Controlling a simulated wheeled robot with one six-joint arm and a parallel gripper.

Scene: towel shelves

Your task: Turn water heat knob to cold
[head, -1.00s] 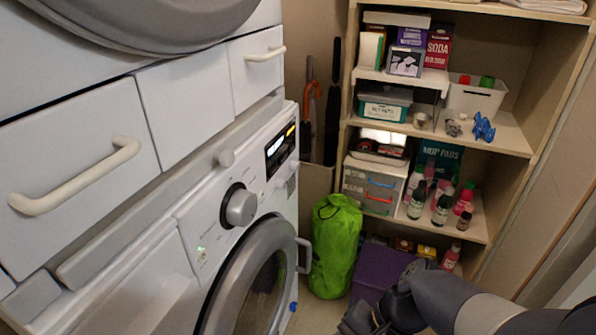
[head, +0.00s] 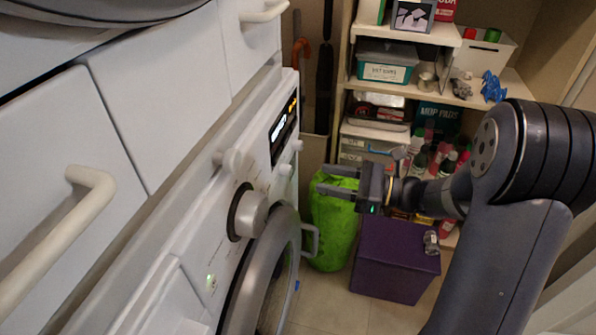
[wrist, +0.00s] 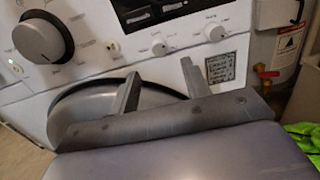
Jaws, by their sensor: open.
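The white washing machine's control panel (head: 222,268) fills the left of the head view. Two small white knobs, the left one (wrist: 159,47) and the right one (wrist: 214,32), sit under the dark display (wrist: 150,10) in the wrist view. The labels are too small to read, so I cannot tell which is the water heat knob. A large round dial (wrist: 40,38) is left of them; it also shows in the head view (head: 252,213). My gripper (head: 323,180) is open and empty, pointing at the panel from the right, apart from it. Its two fingers (wrist: 160,84) show below the small knobs.
The round washer door (head: 262,285) and its handle (head: 312,240) lie below the panel. A green bag (head: 333,235) and purple box (head: 392,262) stand on the floor beyond. Shelves with bottles (head: 430,150) are at the back. White drawers (head: 160,95) overhang the panel.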

